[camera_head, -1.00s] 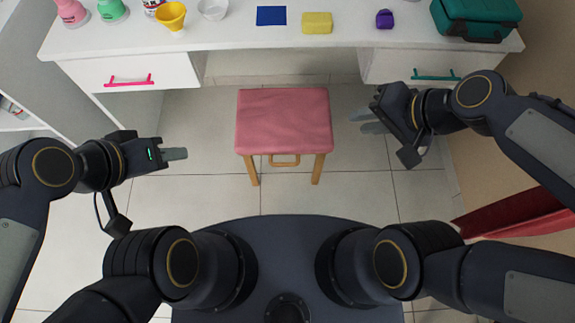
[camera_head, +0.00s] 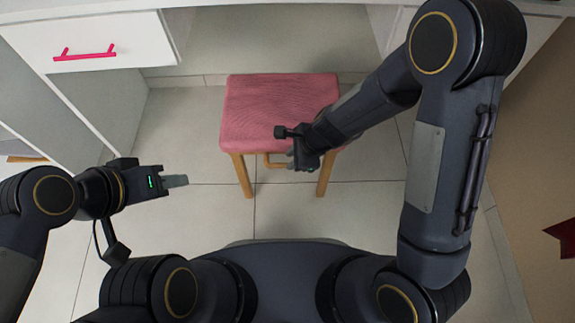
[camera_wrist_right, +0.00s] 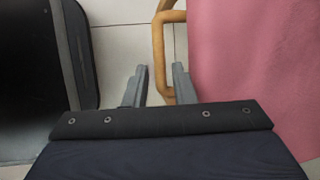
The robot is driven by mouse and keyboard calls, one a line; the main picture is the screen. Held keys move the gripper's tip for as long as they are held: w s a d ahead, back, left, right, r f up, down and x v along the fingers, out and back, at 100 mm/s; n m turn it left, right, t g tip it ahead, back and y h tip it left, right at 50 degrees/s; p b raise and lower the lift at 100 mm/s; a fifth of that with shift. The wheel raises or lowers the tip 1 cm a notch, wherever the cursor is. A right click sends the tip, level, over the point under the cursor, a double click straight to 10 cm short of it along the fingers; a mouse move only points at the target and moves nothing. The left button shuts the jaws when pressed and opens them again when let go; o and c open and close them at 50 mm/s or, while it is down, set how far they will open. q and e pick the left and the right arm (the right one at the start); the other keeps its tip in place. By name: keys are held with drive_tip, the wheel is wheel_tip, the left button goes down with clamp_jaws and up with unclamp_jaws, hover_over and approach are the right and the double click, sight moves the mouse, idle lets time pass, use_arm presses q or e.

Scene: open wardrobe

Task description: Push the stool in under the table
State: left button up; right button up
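The stool has a pink padded seat (camera_head: 275,103) and wooden legs, and its front faces me. A wooden loop handle (camera_head: 274,161) sits on its near side; it also shows in the right wrist view (camera_wrist_right: 157,50). The white table (camera_head: 275,2) is beyond it, mostly cut off at the top edge. My right gripper (camera_head: 291,160) is at the handle, partly covering it. In the right wrist view its fingers are apart, with the handle's bar showing between the tips, not clamped. My left gripper (camera_head: 178,181) is left of the stool, empty; its finger gap is unclear.
A white drawer with a pink handle (camera_head: 84,54) is at the upper left, in the table's left side. The space under the table behind the stool looks clear. Tiled floor (camera_head: 205,215) is free between the stool and my base.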

sight(285, 164)
drive_tip(key=shift+b+x, duration=0.7)
drive_tip(key=shift+x, duration=1.15)
clamp_jaws()
